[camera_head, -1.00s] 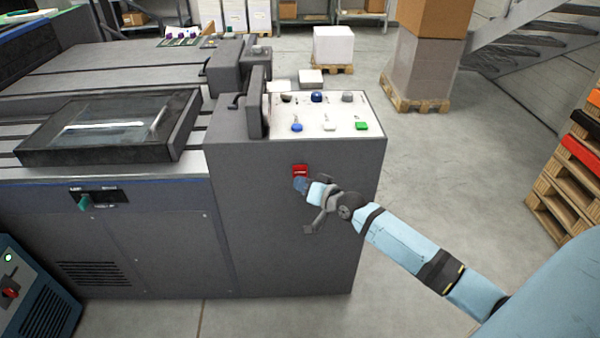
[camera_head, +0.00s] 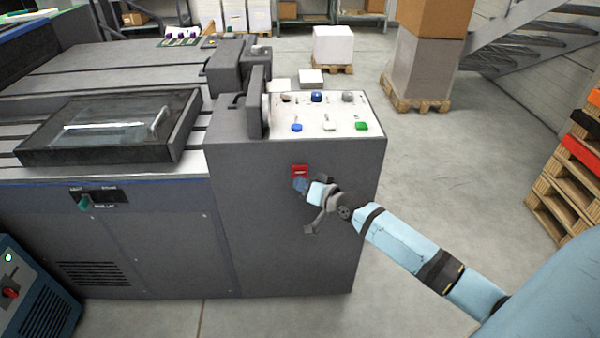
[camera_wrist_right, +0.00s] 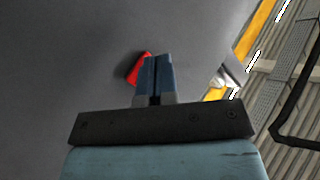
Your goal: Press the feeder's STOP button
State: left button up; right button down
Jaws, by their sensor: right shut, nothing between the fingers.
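The red button (camera_head: 300,170) is on the grey front face of the feeder's control box (camera_head: 250,225), below the sloped panel. Its lettering is too small to read. My right gripper (camera_head: 300,185) is shut and empty, with its blue fingertips just below the red button in the head view. In the right wrist view the shut fingertips (camera_wrist_right: 157,60) are beside the red button (camera_wrist_right: 136,70) and cover part of its right side. I cannot tell whether they touch it. My left gripper is not in view.
The sloped white panel (camera_head: 315,104) above carries blue, white, green and grey controls. A glass-topped frame (camera_head: 105,125) lies on the machine to the left. A blue cabinet (camera_head: 35,290) stands at lower left. Pallets (camera_head: 565,195) are stacked at right.

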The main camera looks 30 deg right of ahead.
jog(key=shift+w+d, duration=0.1)
jog(key=shift+w, duration=0.05)
jog(key=shift+w+d, duration=0.1)
jog(key=shift+w, duration=0.1)
jog(key=shift+w+d, duration=0.25)
jog(key=shift+w, duration=0.1)
dwell(0.6)
dwell(0.4)
jog(key=shift+s+a+p, duration=0.45)
jog(key=shift+s+p, duration=0.05)
jog(key=shift+s, duration=0.2)
